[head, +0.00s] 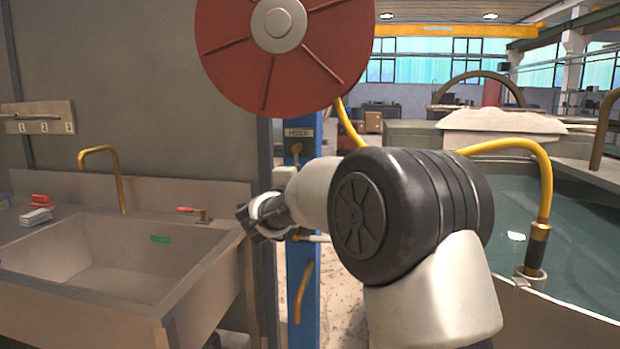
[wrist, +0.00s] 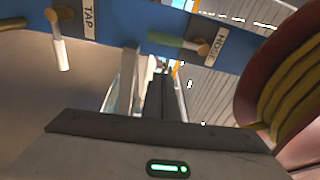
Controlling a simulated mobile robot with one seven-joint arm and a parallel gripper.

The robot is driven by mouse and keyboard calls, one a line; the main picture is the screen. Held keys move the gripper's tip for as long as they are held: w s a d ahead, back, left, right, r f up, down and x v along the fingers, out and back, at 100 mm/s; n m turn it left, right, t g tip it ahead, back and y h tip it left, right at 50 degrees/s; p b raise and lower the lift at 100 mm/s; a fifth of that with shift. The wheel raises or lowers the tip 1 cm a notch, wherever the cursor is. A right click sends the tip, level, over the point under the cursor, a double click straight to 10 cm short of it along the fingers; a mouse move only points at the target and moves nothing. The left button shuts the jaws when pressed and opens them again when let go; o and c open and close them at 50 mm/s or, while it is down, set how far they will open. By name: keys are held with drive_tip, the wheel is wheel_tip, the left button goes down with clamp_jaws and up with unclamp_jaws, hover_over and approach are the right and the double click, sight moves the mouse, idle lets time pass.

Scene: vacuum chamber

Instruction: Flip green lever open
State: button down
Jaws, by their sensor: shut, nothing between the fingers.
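The green lever (wrist: 172,40) is on the blue post (wrist: 120,28) beside the HOSE label, on a brass pivot (wrist: 203,48). It lies along the post, pointing towards the TAP end. In the head view the HOSE label (head: 298,133) and brass pivot show high on the post, but I cannot make out the green handle. A white-handled lever (wrist: 61,52) by the TAP label sticks out across the post. My gripper (wrist: 162,75) is shut and empty, its fingertips just below the green lever in the wrist view. I cannot tell whether they touch. In the head view my gripper (head: 248,222) is left of the post.
A large red hose reel (head: 285,60) hangs above the post; its yellow hose shows at the right of the wrist view (wrist: 290,85). A sink (head: 110,265) with a brass tap stands left. A water tank (head: 570,240) is on the right.

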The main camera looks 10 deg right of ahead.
drive_tip(key=shift+v, duration=2)
